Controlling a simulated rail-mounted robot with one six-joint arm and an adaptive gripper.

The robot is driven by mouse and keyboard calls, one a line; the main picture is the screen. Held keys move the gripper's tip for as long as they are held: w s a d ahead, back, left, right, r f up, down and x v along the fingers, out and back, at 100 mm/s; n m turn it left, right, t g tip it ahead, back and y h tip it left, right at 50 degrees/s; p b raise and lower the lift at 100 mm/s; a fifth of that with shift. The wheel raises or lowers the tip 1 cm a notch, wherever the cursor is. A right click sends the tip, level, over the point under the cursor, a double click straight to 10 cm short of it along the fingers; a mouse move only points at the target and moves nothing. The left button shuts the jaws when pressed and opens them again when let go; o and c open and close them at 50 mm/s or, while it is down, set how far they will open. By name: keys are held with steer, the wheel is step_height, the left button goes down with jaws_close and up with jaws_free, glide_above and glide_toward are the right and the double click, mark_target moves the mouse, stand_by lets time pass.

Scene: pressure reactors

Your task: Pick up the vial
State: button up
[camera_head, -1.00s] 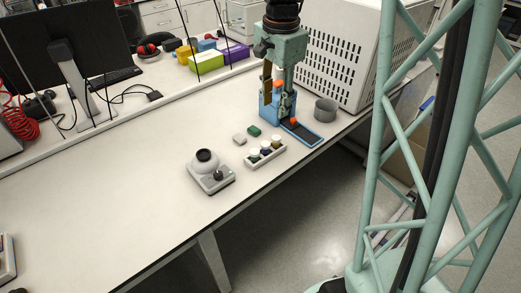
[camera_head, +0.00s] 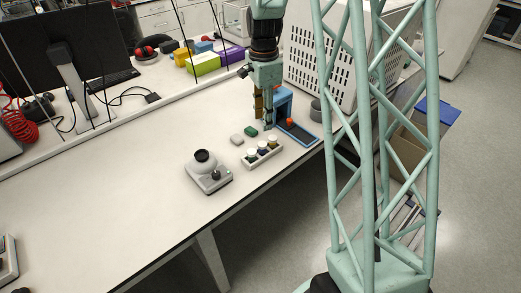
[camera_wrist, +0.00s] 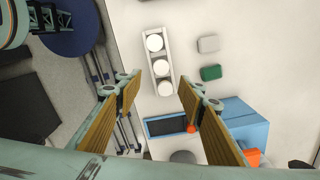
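Three capped vials stand in a small white rack (camera_head: 264,162) near the front edge of the bench. A vial (camera_head: 262,147) is in the middle of the row. In the wrist view, the vials show as round white caps; the middle vial (camera_wrist: 161,67) and the rack (camera_wrist: 149,29) lie ahead between the fingers. My gripper (camera_head: 263,124) is above the bench, just behind the rack and beside the blue device. It also shows in the wrist view (camera_wrist: 163,90), open with nothing between its fingers. I cannot tell which vial is meant.
A blue device (camera_head: 284,100) with a dark flat tray and orange parts stands right of the rack. A green block (camera_head: 250,130) and a grey block (camera_head: 237,138) lie behind it. A grey-white instrument (camera_head: 208,178) stands left. A grey cylinder (camera_head: 315,110) is farther right.

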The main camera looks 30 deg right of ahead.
stand_by(0.3)
glide_above(262, 144)
step_height(262, 144, down, 7)
steer(key=shift+s+d+f+b, duration=0.1)
steer(key=shift+s+f+b, duration=0.1)
steer(key=shift+b, duration=0.1)
steer(key=shift+w+f, duration=0.1)
steer(key=shift+f, duration=0.5)
steer(key=shift+w+f, duration=0.1)
steer(key=shift+f, duration=2.5)
steer(key=c, duration=0.9)
